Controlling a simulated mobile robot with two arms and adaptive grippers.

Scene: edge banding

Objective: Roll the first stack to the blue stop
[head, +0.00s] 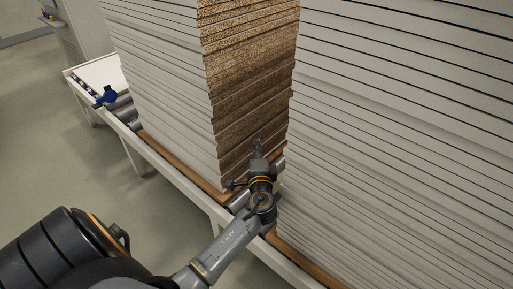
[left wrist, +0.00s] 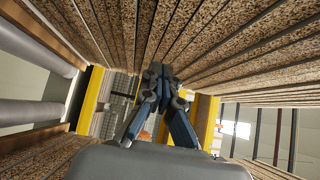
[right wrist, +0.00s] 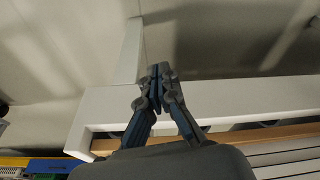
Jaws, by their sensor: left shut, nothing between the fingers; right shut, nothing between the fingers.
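A tall stack of boards (head: 165,95) stands on the roller conveyor, with pale edges on its left face and raw brown chipboard edges (head: 245,80) on the face towards the gap. The blue stop (head: 107,96) sits further along the conveyor at the left, with a stretch of bare rollers between it and the stack. My left gripper (head: 256,145) is shut and empty in the gap, in front of the brown face; contact cannot be told. In the left wrist view its fingers (left wrist: 160,75) point between chipboard edges. My right gripper (right wrist: 159,72) is shut and empty beside the conveyor frame.
A second tall pale stack (head: 400,130) stands close on the right, leaving a narrow gap for my left arm. Wooden boards (head: 185,168) lie under the stacks. The white conveyor frame (right wrist: 230,108) runs below my right gripper. The floor (head: 40,150) at the left is clear.

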